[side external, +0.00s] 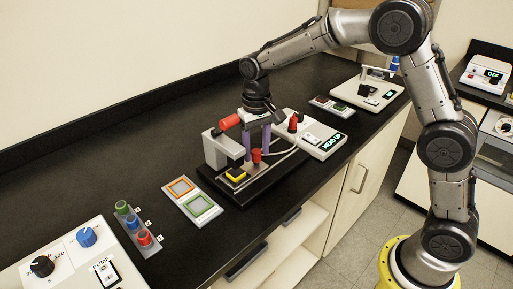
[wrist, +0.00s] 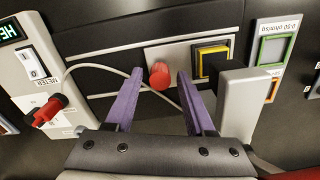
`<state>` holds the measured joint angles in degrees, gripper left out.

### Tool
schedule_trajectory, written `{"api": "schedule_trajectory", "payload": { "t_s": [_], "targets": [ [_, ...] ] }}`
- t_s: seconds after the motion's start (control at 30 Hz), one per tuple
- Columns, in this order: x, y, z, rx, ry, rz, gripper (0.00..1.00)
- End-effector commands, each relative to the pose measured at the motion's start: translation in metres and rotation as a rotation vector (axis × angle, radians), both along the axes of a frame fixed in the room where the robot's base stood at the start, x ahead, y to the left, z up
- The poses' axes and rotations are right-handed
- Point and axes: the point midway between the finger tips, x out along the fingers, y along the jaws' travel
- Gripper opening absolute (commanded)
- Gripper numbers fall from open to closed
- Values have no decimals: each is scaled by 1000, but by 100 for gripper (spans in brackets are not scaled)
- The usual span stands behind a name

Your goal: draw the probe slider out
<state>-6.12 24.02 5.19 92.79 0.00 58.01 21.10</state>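The profiler (side external: 214,151) stands on a dark base with a grey post and a red-ended handle (side external: 229,122). A red knob (side external: 257,156) rises from its low plate; it also shows in the wrist view (wrist: 160,75). No label marks which part is the probe slider. My gripper (side external: 257,147) points down over the plate with its purple fingers apart. In the wrist view my gripper (wrist: 161,73) has the red knob in the gap between its fingertips, with space on both sides. I cannot tell how far down the fingers reach beside it.
A meter box (side external: 322,138) reading "HEAD UP" has a red plug and a pale cable. Orange and green framed pads (side external: 192,199) lie to the left.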

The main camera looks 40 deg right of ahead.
Motion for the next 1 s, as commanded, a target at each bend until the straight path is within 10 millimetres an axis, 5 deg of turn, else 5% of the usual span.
{"api": "schedule_trajectory", "payload": {
  "t_s": [0.3, 1.0],
  "targets": [
    [0, 0, 0, 0, 0, 0, 0],
    [0, 0, 1, 1, -1, 0, 0]
  ]
}}
